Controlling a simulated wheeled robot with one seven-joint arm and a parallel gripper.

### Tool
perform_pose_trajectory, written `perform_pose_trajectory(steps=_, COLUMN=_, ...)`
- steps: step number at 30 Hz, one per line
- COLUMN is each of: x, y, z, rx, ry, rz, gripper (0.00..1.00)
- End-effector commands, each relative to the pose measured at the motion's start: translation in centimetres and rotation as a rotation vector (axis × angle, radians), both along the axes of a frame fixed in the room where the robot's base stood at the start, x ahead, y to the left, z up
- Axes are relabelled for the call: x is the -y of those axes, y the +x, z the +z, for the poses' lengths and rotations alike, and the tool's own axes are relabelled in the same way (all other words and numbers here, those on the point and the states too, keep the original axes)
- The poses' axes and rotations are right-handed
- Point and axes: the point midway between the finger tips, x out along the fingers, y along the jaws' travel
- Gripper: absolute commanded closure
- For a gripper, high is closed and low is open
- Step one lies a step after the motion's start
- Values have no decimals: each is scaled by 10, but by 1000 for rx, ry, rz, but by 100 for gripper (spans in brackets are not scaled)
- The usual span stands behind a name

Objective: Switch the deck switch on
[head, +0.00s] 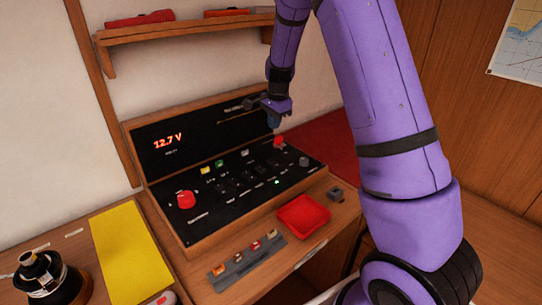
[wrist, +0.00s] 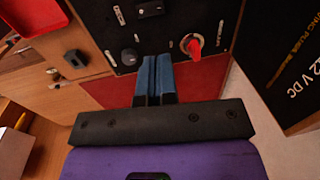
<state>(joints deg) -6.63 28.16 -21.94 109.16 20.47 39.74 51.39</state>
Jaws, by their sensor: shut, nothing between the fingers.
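The black switch panel (head: 235,190) sits in a wooden console. It carries several dark rocker switches in rows, and their labels are too small to read, so I cannot tell which is the deck switch. One small green light (head: 277,182) glows on the panel's lower right. My gripper (head: 272,122) is above the panel's far right end, with its blue fingers closed together and empty. In the wrist view, the fingers (wrist: 155,62) point at the panel edge between a dark round knob (wrist: 129,56) and a red rotary switch (wrist: 193,46). A rocker switch (wrist: 150,8) shows beyond them.
The upright back panel shows a red 12.7 V reading (head: 167,141). A second red knob (head: 186,200) stands at the panel's left. A red tray (head: 303,216) and a grey fuse strip (head: 248,262) lie in front. A shelf (head: 180,30) hangs above.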

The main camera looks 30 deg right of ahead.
Motion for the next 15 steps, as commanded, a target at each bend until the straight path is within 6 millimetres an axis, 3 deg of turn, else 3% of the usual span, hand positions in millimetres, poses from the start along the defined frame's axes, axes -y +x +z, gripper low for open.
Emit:
perform_pose_trajectory(steps=10, x=0, y=0, z=-2, rx=0, ry=0, rz=0, gripper=100)
perform_pose_trajectory(steps=15, x=0, y=1, z=-17, rx=-3, ry=0, rz=0, gripper=100)
